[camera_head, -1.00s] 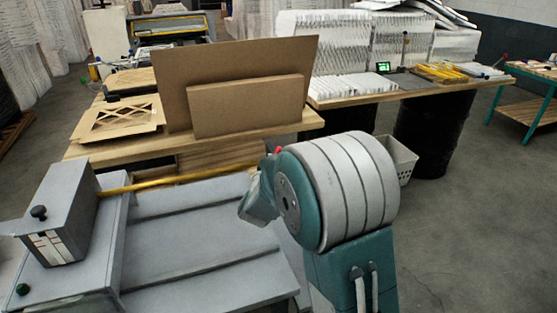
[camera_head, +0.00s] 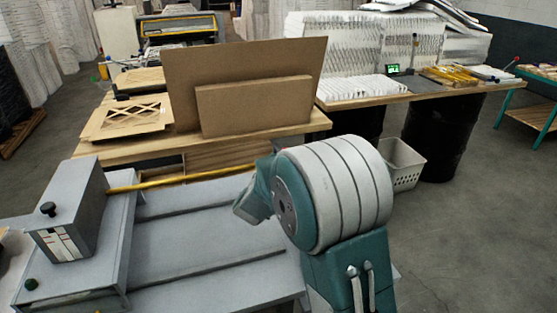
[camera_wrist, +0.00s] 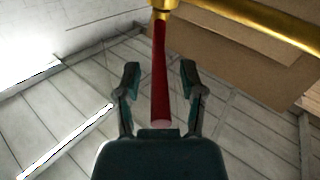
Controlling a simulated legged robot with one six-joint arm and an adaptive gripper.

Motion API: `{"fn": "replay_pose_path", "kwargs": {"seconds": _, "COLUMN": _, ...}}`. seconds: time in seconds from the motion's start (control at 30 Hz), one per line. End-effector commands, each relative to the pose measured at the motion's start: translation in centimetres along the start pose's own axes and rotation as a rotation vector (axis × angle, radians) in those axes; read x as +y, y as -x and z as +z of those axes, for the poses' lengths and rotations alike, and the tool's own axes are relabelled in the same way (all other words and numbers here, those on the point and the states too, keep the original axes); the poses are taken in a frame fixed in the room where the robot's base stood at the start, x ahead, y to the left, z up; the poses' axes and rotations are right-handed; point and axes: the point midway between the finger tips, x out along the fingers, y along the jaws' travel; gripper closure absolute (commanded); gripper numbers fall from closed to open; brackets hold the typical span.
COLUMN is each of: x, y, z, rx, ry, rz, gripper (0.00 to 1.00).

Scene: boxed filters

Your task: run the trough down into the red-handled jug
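My gripper (camera_wrist: 160,82) is open in the wrist view, one finger on each side of a red handle (camera_wrist: 160,70). Gaps show between the handle and both fingers. The handle's far end meets a brass-coloured fitting (camera_wrist: 166,5) on a yellow pipe (camera_wrist: 255,22). In the head view the yellow pipe (camera_head: 180,178) runs along the back of a grey machine bed (camera_head: 210,225); its right end and my gripper are hidden behind my arm. I cannot make out a red-handled jug or a trough in either view.
A wooden table (camera_head: 130,153) behind the machine holds brown boards (camera_head: 255,105) and a lattice frame (camera_head: 127,118). A second table (camera_head: 390,98) with white pleated filters stands at right. A white basket (camera_head: 405,165) is on the floor. Open floor lies at right.

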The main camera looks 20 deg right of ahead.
Motion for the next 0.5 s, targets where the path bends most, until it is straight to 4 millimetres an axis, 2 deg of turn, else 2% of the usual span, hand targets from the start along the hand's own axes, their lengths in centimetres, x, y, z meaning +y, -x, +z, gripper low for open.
{"fn": "replay_pose_path", "kwargs": {"seconds": 0.3, "x": 0.0, "y": 0.3, "z": 0.1, "rx": -0.004, "ry": 0.001, "rz": 0.000, "gripper": 0.46}}
{"fn": "replay_pose_path", "kwargs": {"seconds": 0.37, "x": 0.0, "y": 0.9, "z": 0.1, "rx": -0.004, "ry": 0.000, "rz": -0.002, "gripper": 0.46}}
{"fn": "replay_pose_path", "kwargs": {"seconds": 0.5, "x": -0.1, "y": 3.3, "z": 0.1, "rx": -0.004, "ry": 0.001, "rz": -0.003, "gripper": 0.46}}
